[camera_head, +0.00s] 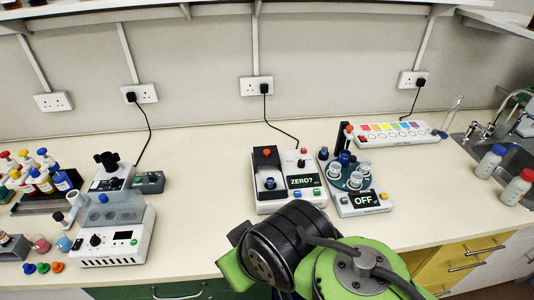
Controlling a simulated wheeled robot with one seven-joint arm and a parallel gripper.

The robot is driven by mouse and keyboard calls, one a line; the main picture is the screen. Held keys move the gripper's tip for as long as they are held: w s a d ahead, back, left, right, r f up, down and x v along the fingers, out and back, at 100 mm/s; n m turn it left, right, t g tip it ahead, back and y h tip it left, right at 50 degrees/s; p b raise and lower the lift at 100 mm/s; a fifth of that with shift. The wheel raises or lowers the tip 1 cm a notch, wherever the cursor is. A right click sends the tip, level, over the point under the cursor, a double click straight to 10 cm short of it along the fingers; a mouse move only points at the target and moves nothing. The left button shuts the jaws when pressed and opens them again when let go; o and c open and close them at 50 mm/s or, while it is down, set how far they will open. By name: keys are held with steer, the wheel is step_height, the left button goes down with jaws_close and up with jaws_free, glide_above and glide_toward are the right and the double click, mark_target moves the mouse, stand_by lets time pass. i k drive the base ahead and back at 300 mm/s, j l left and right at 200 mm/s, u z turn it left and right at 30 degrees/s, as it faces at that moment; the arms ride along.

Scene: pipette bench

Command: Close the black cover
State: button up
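Two white devices stand side by side on the bench. The left device (291,200) has a screen reading "ZERO?". A black panel or cover (266,160) with a red knob is at its back left, with a dark round part below it; I cannot tell exactly how it is hinged. The right device (365,208) has a screen reading "OFF" and a teal round plate carrying several clear cups. A black upright piece (342,139) with a red knob stands raised at its back. My green and black arm fills the bottom middle; my gripper is not visible.
A coloured strip box (393,133) lies behind right. A sink and two bottles (489,162) are at far right. Bench between left instrument and devices is clear.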

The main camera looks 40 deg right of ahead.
mark_target(267, 155)
steer(key=z, duration=1.1)
steer(key=l+u, duration=0.15)
steer(key=u, duration=0.3)
steer(key=l+u, duration=0.15)
steer(key=u, duration=0.25)
steer(key=l+u, duration=0.15)
steer(key=u, duration=0.3)
steer(key=k+l+u, duration=0.1)
steer(key=u, duration=0.3)
